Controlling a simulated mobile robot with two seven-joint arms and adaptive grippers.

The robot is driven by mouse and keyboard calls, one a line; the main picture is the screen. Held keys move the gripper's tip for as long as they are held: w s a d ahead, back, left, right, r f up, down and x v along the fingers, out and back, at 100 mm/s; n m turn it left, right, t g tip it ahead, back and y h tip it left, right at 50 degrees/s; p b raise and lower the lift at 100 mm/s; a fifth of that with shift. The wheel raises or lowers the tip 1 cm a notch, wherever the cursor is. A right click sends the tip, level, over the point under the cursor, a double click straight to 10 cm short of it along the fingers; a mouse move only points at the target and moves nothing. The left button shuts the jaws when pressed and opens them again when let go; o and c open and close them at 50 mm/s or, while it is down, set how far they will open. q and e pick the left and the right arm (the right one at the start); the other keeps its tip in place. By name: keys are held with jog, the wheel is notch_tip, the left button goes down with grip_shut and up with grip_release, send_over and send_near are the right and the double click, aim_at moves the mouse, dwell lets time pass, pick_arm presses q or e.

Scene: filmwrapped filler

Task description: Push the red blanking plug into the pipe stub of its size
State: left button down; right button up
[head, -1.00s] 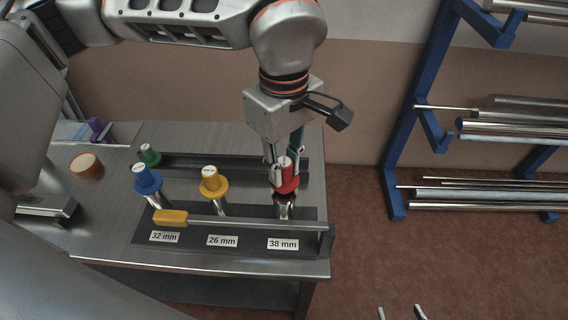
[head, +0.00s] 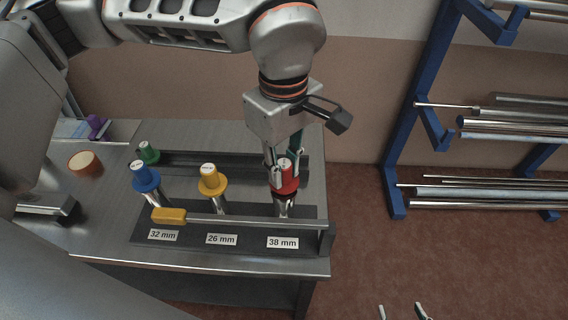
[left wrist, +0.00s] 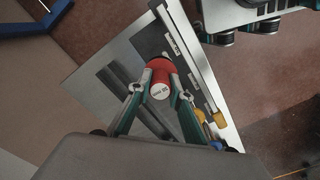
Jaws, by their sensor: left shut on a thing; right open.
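The red blanking plug (head: 287,184) sits at the top of the right-hand pipe stub (head: 284,205), behind the label 38 mm (head: 283,242). How deep it is in the stub I cannot tell. My left gripper (head: 283,177) is shut on the plug from above. In the left wrist view the red plug (left wrist: 159,76) is between the two fingertips (left wrist: 160,92), and it hides the stub. My right gripper (head: 401,312) is open and empty at the bottom edge of the head view; only its fingertips show.
A blue plug (head: 146,180) tops the 32 mm stub and a yellow plug (head: 209,180) the 26 mm stub. A green plug (head: 148,153) stands behind. A blue pipe rack (head: 405,150) is at right.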

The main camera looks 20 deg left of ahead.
pick_arm(q)
jog(key=shift+f, duration=0.5)
pick_arm(e)
jog(key=shift+s+f, duration=0.45)
jog(key=shift+f, duration=0.15)
pick_arm(q)
jog(key=shift+f+b, duration=0.45)
jog(key=shift+f, duration=0.1)
pick_arm(e)
jog(key=shift+f, duration=0.15)
pick_arm(q)
jog(key=c, duration=1.8)
grip_release()
pick_arm(e)
jog(key=shift+w, duration=0.2)
pick_arm(q)
jog(key=shift+o, duration=0.6)
jog(key=o, duration=0.4)
pick_arm(e)
jog(key=shift+s, duration=0.1)
jog(key=shift+s, duration=0.1)
jog(key=shift+f, duration=0.1)
